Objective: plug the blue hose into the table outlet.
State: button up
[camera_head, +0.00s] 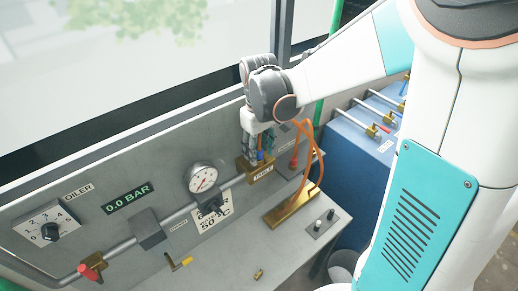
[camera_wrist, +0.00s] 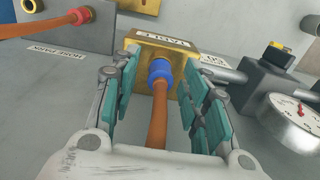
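The blue hose is an orange tube (camera_wrist: 158,115) with a blue collar (camera_wrist: 160,70) at its end. In the wrist view the collar sits against the front of the brass table outlet (camera_wrist: 140,48), a block labelled TABLE; how deep it goes in I cannot tell. The outlet (camera_head: 262,172) also shows in the head view, with a bit of blue collar (camera_head: 261,155) above it. My gripper (camera_wrist: 160,78) has its teal-padded fingers apart on both sides of the collar and hose, with gaps showing. In the head view my gripper (camera_head: 254,156) is right above the outlet.
A second orange hose with a red collar (camera_wrist: 80,15) sits in a fitting nearby. A pressure gauge (camera_head: 201,178) and pipe are left of the outlet. A brass holder (camera_head: 292,208) stands on the bench. A display (camera_head: 127,198) reads 0.0 BAR.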

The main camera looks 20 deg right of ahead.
aim_at(259, 145)
jog(key=shift+r, duration=0.1)
notch_tip(259, 145, up, 12)
jog(key=shift+s+f, duration=0.1)
jog(key=shift+s, duration=0.05)
dwell(0.4)
jog(key=s+f+m+t+b, duration=0.1)
jog(key=s+f+t+b, duration=0.2)
jog(key=s+f+b, duration=0.4)
jog(key=shift+f+m+b, duration=0.3)
jog(key=shift+f+b, duration=0.05)
jog(key=shift+b, duration=0.8)
jog(key=s+f+t+b, duration=0.1)
jog(key=s+f+b, duration=0.1)
jog(key=f+b, duration=0.1)
jog(key=s+f+m+t+b, duration=0.1)
jog(key=s+f+b, duration=0.2)
jog(key=f, duration=0.2)
jog(key=s+f+m+t+b, duration=0.1)
jog(key=s+f+t+b, duration=0.1)
jog(key=f+b, duration=0.1)
jog(key=shift+s+f, duration=0.35)
jog(key=shift+f, duration=0.15)
jog(key=shift+c, duration=0.3)
